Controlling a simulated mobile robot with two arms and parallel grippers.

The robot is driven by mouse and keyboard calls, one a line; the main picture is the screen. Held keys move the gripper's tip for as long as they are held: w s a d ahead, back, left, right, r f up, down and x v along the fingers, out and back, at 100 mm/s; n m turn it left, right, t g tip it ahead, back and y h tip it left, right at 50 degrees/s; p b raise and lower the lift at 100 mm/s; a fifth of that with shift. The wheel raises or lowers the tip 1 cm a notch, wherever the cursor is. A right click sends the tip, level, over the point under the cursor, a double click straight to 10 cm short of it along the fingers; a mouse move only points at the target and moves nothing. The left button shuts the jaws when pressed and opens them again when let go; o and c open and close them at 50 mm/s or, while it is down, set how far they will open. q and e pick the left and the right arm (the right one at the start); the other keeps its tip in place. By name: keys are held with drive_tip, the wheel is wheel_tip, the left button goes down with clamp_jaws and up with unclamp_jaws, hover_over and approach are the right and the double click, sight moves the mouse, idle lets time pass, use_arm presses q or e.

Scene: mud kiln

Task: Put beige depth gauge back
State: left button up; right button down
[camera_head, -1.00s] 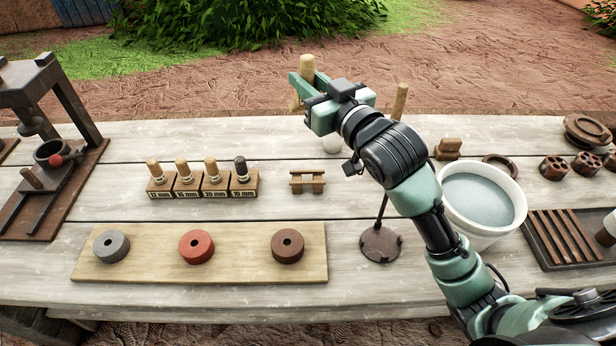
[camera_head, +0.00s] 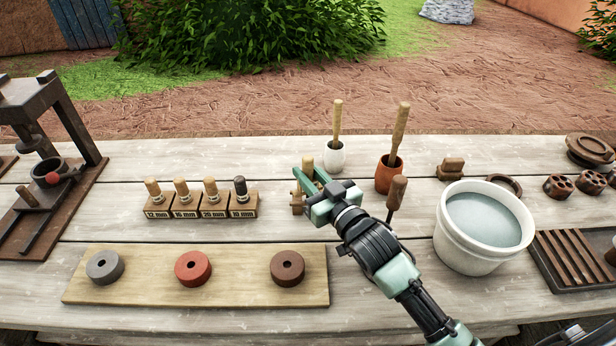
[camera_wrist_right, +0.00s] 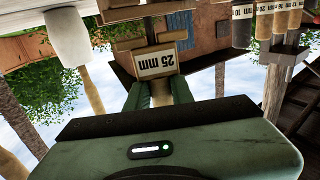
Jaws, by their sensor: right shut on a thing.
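The beige depth gauge (camera_head: 308,162) is in my right gripper (camera_head: 309,180), its light wooden top standing above the green fingers. My left gripper is not in view.
A board with grey, red and brown rings (camera_head: 193,268) lies in front. A white bucket (camera_head: 470,250) is further right. A press (camera_head: 60,160) stands at left.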

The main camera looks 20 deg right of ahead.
drive_tip(key=shift+f, duration=0.35)
drive_tip(key=shift+f, duration=0.1)
drive_tip(key=shift+f, duration=0.4)
drive_tip(key=c, duration=1.2)
unclamp_jaws()
drive_tip(key=shift+c, duration=0.2)
drive_tip(key=shift+r, duration=0.15)
drive_tip(key=shift+r, duration=0.35)
drive_tip(key=v, duration=1.2)
drive_tip(key=shift+b, duration=0.45)
